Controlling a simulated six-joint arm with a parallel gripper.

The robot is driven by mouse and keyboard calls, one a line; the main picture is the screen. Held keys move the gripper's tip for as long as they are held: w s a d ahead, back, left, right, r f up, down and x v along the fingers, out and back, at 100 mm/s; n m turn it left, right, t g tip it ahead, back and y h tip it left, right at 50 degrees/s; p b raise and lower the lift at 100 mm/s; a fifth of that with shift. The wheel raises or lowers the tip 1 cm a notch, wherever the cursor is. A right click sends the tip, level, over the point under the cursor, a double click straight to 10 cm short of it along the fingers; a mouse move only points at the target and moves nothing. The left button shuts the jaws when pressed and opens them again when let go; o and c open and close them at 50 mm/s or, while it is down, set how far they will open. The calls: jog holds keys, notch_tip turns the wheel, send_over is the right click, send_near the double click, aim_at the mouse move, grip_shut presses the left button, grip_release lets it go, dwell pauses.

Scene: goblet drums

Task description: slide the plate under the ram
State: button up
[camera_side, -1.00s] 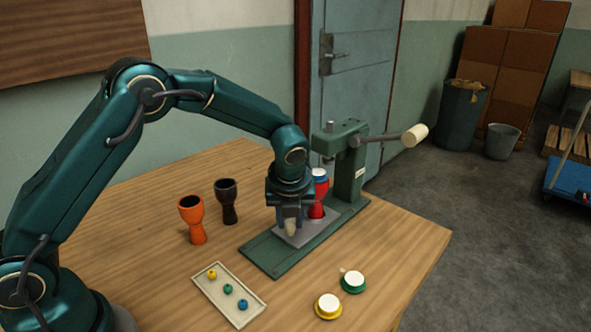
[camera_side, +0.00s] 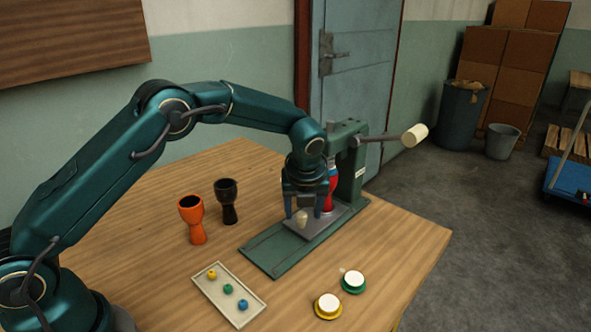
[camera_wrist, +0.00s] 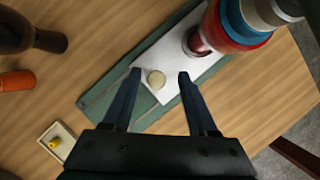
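The pale grey plate (camera_side: 312,228) lies on the green bed of the press (camera_side: 275,254), with a cream knob (camera_wrist: 156,78) at its near end. A red goblet drum with a blue band (camera_wrist: 235,30) stands upright on the plate; in the side view my gripper partly hides the drum (camera_side: 331,193). The press's ram (camera_side: 331,126) is above, near the drum; its lower end is hidden behind my arm. My gripper (camera_side: 304,215) is low over the plate. In the wrist view its fingers (camera_wrist: 154,74) stand apart, one each side of the knob, with gaps.
An orange goblet (camera_side: 192,218) and a black goblet (camera_side: 228,200) stand left of the press. A tray (camera_side: 208,290) with coloured beads, a yellow-rimmed disc (camera_side: 328,306) and a green-rimmed disc (camera_side: 353,281) lie in front. The press lever (camera_side: 390,137) sticks out right.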

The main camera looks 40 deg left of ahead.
jog(key=shift+v, duration=2.55)
notch_tip(320, 180, up, 6)
